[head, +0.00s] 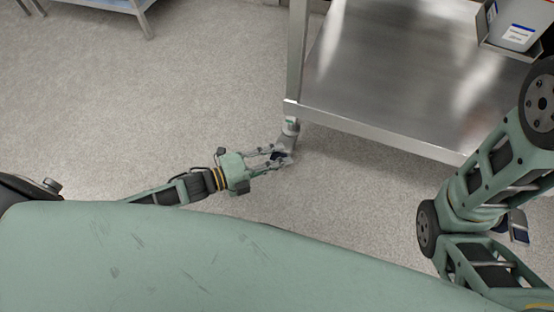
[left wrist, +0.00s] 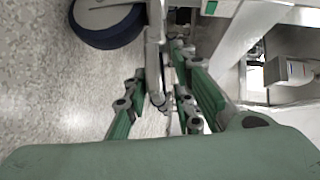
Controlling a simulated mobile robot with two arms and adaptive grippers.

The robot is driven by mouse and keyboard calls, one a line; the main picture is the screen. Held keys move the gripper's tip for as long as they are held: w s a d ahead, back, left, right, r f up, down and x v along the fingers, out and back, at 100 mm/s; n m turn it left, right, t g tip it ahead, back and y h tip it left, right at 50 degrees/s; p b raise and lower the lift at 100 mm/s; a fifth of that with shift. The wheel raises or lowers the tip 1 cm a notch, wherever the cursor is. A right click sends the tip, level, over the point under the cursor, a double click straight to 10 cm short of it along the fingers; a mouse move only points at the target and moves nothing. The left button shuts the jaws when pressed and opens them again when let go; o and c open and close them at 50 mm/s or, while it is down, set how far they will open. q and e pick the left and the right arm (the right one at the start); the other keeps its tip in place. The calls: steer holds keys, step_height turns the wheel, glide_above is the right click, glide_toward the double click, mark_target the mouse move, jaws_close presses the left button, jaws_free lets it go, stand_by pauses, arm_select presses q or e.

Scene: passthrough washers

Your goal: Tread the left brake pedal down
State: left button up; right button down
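The steel cart's near corner leg ends in a grey caster (head: 291,127) with a green mark. Its dark blue wheel (head: 278,156) shows between my left fingers in the head view and at the upper left of the left wrist view (left wrist: 112,32). A light grey lever-like part, perhaps the brake pedal (left wrist: 155,62), stands beside the wheel, between the finger lines. My left gripper (head: 284,157) is at the caster, low near the floor, its fingers apart. I cannot tell whether it touches the pedal.
The cart's steel shelf (head: 385,60) spreads over the upper right, with a grey bin (head: 515,25) at its corner. The speckled floor (head: 130,110) is clear to the left. Another metal rack (head: 125,8) stands at the top left.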

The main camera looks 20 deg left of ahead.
arm_select(q)
jaws_close()
steer(key=shift+f+b, duration=0.3)
steer(key=shift+b, duration=0.15)
steer(key=m+t+h+b, duration=0.1)
steer(key=b, duration=0.2)
steer(key=f+m+t+h+b, duration=0.1)
steer(key=m+b, duration=0.1)
steer(key=b, duration=0.1)
steer(key=shift+f+m+h+b, duration=0.2)
steer(key=shift+m+h+b, duration=0.1)
steer(key=shift+b, duration=0.05)
